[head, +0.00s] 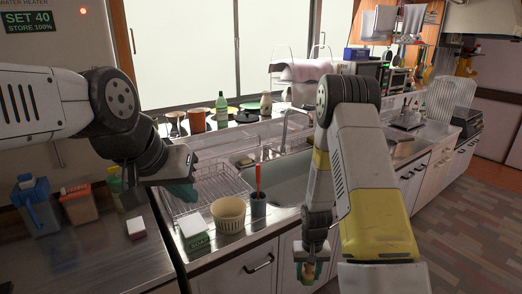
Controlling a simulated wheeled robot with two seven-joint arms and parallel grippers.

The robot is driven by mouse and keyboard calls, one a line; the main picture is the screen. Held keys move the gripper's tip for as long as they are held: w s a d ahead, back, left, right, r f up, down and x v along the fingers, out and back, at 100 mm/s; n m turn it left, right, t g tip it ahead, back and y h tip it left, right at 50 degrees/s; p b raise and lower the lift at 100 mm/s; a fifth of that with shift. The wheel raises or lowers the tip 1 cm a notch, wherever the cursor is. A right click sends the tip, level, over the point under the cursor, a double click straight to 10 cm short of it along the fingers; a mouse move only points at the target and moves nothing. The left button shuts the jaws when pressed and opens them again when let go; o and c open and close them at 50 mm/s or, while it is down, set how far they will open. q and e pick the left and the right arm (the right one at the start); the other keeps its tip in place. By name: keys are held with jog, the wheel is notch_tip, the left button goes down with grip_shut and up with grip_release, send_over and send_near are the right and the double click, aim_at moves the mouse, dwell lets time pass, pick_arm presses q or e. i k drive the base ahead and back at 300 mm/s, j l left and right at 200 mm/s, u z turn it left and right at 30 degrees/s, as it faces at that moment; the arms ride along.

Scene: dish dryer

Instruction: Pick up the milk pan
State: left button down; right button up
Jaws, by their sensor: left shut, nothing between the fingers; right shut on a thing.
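My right gripper (309,262) hangs low in front of the counter's cabinet doors, fingers pointing down. It is shut on a small brownish thing (309,271), of which only a little shows between the green fingertips. I cannot tell whether this is part of the milk pan. No milk pan can be clearly made out elsewhere. My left gripper (184,190) is shut and empty, above the counter by the wire dish rack (222,186).
A cream basket (229,214), a dark cup (258,207) with a red item, and a green-white box (192,230) stand near the counter edge. The sink (283,178) lies behind. A green bottle (221,107) and an orange cup (196,121) stand by the window.

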aim_at(394, 144)
jog(key=i+l+u, duration=0.45)
jog(key=l, duration=2.2)
jog(key=i+l+u, duration=0.1)
jog(key=l+u, duration=0.4)
jog(key=l, duration=2.2)
